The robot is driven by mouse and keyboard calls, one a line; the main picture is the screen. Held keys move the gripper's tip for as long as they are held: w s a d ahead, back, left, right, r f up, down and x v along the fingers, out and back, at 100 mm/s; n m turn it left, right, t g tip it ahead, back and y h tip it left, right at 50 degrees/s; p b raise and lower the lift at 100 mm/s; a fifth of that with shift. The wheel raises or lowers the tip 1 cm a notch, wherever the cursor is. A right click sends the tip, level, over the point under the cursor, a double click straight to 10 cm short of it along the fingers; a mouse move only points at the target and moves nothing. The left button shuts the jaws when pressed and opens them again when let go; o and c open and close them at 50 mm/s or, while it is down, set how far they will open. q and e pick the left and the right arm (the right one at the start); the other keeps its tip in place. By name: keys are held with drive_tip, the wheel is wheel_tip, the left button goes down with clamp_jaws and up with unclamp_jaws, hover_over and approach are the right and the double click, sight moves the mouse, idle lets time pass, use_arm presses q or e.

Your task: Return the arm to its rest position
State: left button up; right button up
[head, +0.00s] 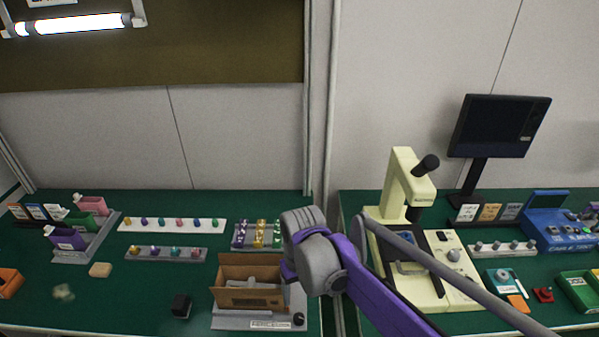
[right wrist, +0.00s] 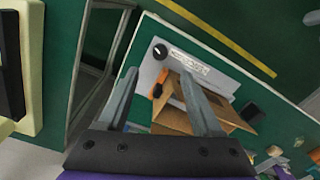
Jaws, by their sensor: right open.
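My right arm (head: 385,300) comes in from the lower right in the head view, purple and grey. Its grey wrist joint (head: 318,262) is over the gap between the two green benches, beside the cardboard box. In the right wrist view my right gripper (right wrist: 158,75) has its two grey fingers spread apart, with nothing held between them. Past the fingers is the open cardboard box (right wrist: 205,103), apparently below and beyond them. The fingers are hidden in the head view. My left gripper is in neither view.
The cardboard box (head: 235,298) stands on a grey device with a black knob (head: 298,319). A cream microscope (head: 400,180) stands on the right bench, close to my arm. Racks of coloured pieces (head: 165,255) lie on the left bench. A dark monitor (head: 500,125) stands at the right.

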use_arm(q)
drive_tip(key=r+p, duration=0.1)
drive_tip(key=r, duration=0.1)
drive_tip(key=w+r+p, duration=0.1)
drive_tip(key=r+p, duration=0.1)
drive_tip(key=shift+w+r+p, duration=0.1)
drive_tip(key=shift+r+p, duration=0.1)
drive_tip(key=shift+p, duration=0.1)
use_arm(e)
drive_tip(key=s+d+m+t, duration=0.4)
drive_tip(key=s+d+t, duration=0.1)
drive_tip(key=s+d, duration=1.1)
drive_tip(key=shift+d+r, duration=0.4)
drive_tip(key=shift+d, duration=0.35)
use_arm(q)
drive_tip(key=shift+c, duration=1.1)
use_arm(e)
drive_tip(key=shift+c, duration=1.2)
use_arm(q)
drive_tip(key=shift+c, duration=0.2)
use_arm(e)
drive_tip(key=shift+s, duration=0.15)
drive_tip(key=shift+c, duration=0.2)
